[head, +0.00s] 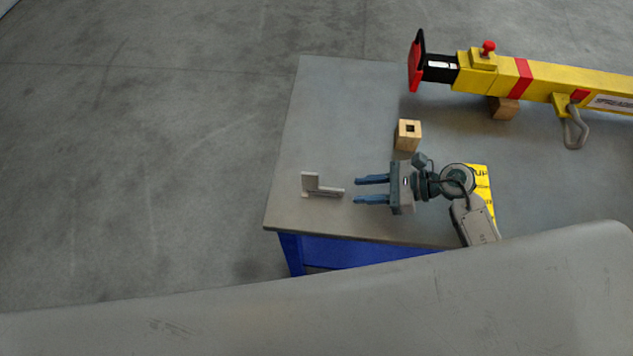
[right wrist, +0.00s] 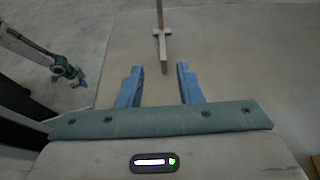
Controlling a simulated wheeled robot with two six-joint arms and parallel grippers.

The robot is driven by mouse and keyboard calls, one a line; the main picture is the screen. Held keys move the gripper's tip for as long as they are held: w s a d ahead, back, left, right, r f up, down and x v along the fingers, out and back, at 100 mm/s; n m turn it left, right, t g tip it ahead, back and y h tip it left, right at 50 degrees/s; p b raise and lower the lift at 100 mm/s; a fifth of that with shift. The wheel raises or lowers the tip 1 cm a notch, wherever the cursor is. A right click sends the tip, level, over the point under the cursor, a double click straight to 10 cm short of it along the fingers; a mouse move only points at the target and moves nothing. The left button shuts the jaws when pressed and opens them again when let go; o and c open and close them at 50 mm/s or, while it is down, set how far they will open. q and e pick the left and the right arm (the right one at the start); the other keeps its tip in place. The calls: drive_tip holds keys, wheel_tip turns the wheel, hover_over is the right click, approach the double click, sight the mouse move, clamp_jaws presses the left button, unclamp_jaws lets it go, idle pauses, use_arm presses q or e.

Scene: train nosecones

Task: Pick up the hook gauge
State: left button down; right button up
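The hook gauge (head: 311,184) is a small light-grey L-shaped piece near the left front corner of the table. One arm of it points right, toward my right gripper (head: 356,190). My right gripper is open and empty, with its two blue fingers pointing left. The gauge's near end lies just beyond the fingertips, about in line with the gap. In the right wrist view the gauge (right wrist: 162,42) shows ahead of the open fingers (right wrist: 159,68). My left gripper is not in the head view; an arm at the left of the wrist view is too small to read.
A wooden block with a square hole (head: 408,136) stands behind my right gripper. A yellow beam (head: 540,80) with a red end plate crosses the back right. A yellow printed item (head: 482,180) lies partly under my right arm. The grey table (head: 335,110) is clear at back left.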

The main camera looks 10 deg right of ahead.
sight(341, 190)
drive_tip(key=shift+w+a+f, duration=0.1)
drive_tip(key=shift+a+f, duration=0.05)
drive_tip(key=shift+a, duration=0.3)
drive_tip(key=shift+w+a+p, duration=0.2)
drive_tip(key=shift+a+p, duration=0.2)
drive_tip(key=shift+p, duration=0.15)
drive_tip(key=p+x, duration=0.2)
drive_tip(key=x, duration=0.1)
drive_tip(key=shift+w+a+f, duration=0.1)
drive_tip(key=shift+w, duration=0.15)
drive_tip(key=shift+w+a+f, duration=0.1)
drive_tip(key=shift+a+f, duration=0.25)
drive_tip(key=shift+a, duration=0.1)
clamp_jaws()
